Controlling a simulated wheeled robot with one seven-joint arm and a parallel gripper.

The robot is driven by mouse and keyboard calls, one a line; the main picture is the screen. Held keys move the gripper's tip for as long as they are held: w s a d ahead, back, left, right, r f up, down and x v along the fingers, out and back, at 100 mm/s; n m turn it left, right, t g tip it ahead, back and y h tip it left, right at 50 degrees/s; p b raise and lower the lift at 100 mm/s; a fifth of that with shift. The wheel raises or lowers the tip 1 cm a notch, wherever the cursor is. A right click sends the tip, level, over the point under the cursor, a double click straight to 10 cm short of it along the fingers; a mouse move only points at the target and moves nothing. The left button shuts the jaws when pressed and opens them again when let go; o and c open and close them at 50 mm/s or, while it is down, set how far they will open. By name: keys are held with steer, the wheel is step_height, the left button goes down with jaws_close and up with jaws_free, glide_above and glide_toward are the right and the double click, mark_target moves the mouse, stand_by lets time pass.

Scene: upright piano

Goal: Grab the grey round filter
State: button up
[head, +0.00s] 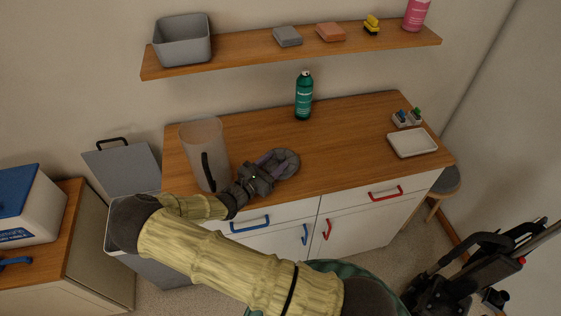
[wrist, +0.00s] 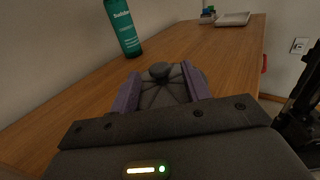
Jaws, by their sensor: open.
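The grey round filter (head: 287,161) lies flat on the wooden cabinet top, near its front edge. In the wrist view the filter (wrist: 161,84) shows spokes and a raised knob in the middle. My gripper (head: 274,164) is open at the filter, with its purple fingers on either side of it. The fingers also frame the filter in the wrist view (wrist: 162,93). Whether the fingers touch it I cannot tell.
A clear pitcher (head: 203,150) stands left of my gripper. A green bottle (head: 304,97) stands behind the filter. A white tray (head: 412,143) and small bottles (head: 407,118) are at the right. A shelf (head: 297,45) hangs above. The counter's middle right is clear.

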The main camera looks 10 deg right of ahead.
steer(key=shift+w+d, duration=0.4)
steer(key=shift+d, duration=0.15)
steer(key=shift+c, duration=0.2)
jaws_close()
